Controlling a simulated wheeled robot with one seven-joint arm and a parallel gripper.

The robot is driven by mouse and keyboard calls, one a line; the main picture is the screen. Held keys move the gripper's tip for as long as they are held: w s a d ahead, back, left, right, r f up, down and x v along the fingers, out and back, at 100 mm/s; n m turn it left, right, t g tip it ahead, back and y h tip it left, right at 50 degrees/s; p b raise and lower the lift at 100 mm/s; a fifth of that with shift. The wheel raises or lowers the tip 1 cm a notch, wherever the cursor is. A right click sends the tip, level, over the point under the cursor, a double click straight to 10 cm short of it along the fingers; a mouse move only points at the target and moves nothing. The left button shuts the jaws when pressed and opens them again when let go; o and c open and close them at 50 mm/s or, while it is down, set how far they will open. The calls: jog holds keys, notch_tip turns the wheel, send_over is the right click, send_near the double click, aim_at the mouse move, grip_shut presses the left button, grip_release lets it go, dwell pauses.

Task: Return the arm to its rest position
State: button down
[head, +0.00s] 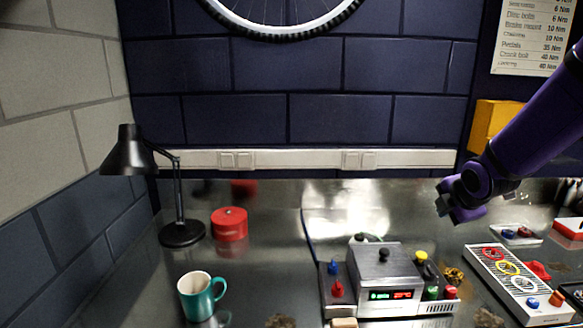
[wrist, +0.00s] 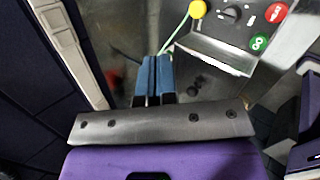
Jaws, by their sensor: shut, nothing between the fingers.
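My gripper (head: 460,214) is at the end of my purple arm, at the right of the head view. It is raised above the bench, in front of the back wall and apart from the things below it. In the wrist view the two blue fingers of my gripper (wrist: 152,78) are together with nothing between them. The arm comes in from the right edge of the head view.
A metal control box (head: 385,270) stands on the bench (head: 260,265). A panel with coloured rings (head: 510,280) lies to its right. A black lamp (head: 126,155), red tin (head: 229,224) and teal mug (head: 197,298) stand left. A yellow box (head: 493,122) is near the arm.

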jog(key=s+a+r+m+g, duration=0.1)
jog(key=s+r+m, duration=0.3)
jog(key=s, duration=0.5)
jog(key=s+a+r+m+g, duration=0.1)
jog(key=s+a+r+m, duration=0.2)
jog(key=s+m, duration=0.6)
jog(key=s+a+r+m+g, duration=0.1)
jog(key=s+a+r+m, duration=0.1)
jog(key=s+r+m, duration=0.4)
jog(key=s+m, duration=0.1)
jog(key=s, duration=0.3)
jog(key=shift+s+a+y, duration=0.15)
jog(key=shift+s+y, duration=0.15)
jog(key=shift+y, duration=0.1)
jog(key=c, duration=1.8)
grip_release()
jog(key=shift+c, duration=0.2)
